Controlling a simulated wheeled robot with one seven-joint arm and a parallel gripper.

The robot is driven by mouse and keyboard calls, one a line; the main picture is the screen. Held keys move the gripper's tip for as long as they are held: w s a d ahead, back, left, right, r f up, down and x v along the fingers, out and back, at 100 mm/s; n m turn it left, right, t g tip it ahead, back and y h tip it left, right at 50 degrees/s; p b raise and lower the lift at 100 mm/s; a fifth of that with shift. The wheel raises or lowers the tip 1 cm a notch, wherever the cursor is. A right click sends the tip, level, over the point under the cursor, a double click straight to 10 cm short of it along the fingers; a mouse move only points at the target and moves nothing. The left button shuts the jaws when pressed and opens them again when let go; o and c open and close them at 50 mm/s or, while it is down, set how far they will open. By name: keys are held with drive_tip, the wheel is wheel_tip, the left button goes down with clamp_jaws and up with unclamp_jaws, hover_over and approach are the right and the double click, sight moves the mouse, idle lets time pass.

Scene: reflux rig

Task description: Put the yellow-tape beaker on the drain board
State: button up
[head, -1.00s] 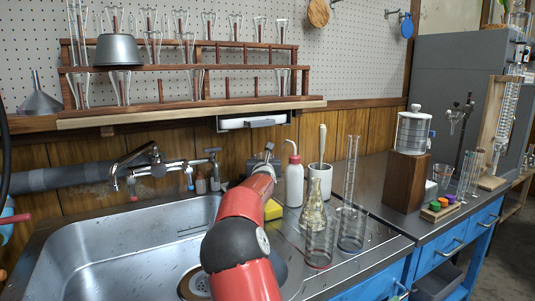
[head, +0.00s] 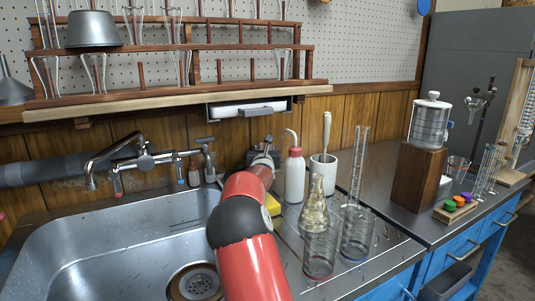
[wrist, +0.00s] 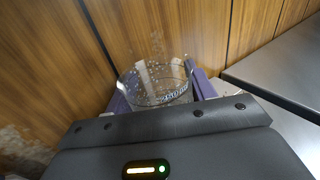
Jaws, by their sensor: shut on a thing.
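My gripper (wrist: 160,88) has purple fingers, shut on a clear glass beaker (wrist: 158,84) with printed markings in the wrist view. No yellow tape shows on its visible side. In the head view my gripper (head: 264,154) is near the wood-panelled wall, behind the sink, and my red arm hides most of it; the held beaker cannot be made out there. The drain board (head: 375,268) is the steel surface right of the sink. A beaker with a red band (head: 320,254) and one with a blue band (head: 357,236) stand at its front.
A conical flask (head: 315,208), a red-capped wash bottle (head: 294,178), a white pot with a pestle (head: 322,175) and a tall cylinder (head: 358,165) crowd the board. The sink (head: 90,250) is left. A shelf (head: 180,100) overhangs the back. A wooden block (head: 417,178) stands right.

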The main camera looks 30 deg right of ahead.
idle(0.3)
drive_tip(key=o, duration=0.9)
drive_tip(key=shift+f, duration=0.15)
drive_tip(key=shift+r, duration=0.25)
drive_tip(key=b+v, duration=0.2)
drive_tip(key=v, duration=0.9)
drive_tip(key=shift+a+f, duration=0.2)
drive_tip(key=shift+s+a, duration=0.15)
drive_tip(key=shift+s, duration=0.25)
drive_tip(key=shift+s, duration=0.1)
